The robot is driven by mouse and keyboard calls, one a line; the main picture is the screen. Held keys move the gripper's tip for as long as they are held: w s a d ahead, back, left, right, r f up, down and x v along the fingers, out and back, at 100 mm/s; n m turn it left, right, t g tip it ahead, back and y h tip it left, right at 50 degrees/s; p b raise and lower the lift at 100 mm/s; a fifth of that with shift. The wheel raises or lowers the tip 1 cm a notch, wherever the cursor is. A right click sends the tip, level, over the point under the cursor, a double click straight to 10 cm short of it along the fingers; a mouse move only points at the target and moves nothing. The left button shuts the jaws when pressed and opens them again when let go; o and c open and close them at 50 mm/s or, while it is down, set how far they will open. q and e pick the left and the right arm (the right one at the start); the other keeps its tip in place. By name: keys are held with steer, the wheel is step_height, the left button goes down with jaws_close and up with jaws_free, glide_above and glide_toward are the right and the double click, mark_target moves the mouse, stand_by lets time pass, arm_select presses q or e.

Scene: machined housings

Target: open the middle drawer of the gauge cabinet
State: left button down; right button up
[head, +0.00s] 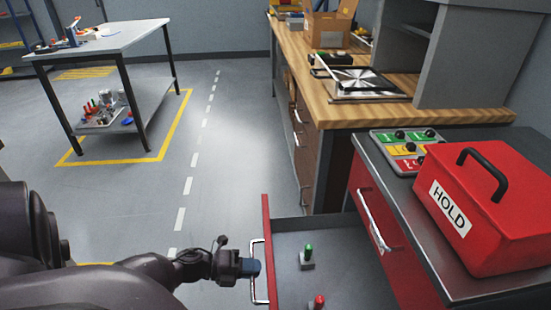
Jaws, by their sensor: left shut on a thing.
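The gauge cabinet (400,188) stands at the right, with red drawer fronts and a dark top. One drawer (335,265) stands pulled out to the left, below a shut drawer front (378,225) with its own handle. Whether a further drawer lies below is hidden. The open drawer shows a grey floor, a green-topped piece (307,257) and a red-topped piece (318,303). My left gripper (253,268) is shut on this drawer's silver handle (261,290), on the outer side of the front. My right gripper is not in view.
Floor left of the drawer is clear up to a grey table (110,38).

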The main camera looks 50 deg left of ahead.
arm_select(q)
steer(key=shift+f+v, duration=0.15)
steer(key=shift+v, duration=0.65)
steer(key=shift+f+v, duration=0.2)
steer(key=shift+v, duration=0.6)
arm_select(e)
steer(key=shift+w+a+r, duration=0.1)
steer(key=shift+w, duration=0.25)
arm_select(q)
steer(key=c, duration=1.2)
jaws_free()
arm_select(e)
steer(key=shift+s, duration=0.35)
arm_select(q)
steer(key=shift+s, duration=0.1)
steer(key=p+v, duration=0.1)
steer(key=v, duration=1)
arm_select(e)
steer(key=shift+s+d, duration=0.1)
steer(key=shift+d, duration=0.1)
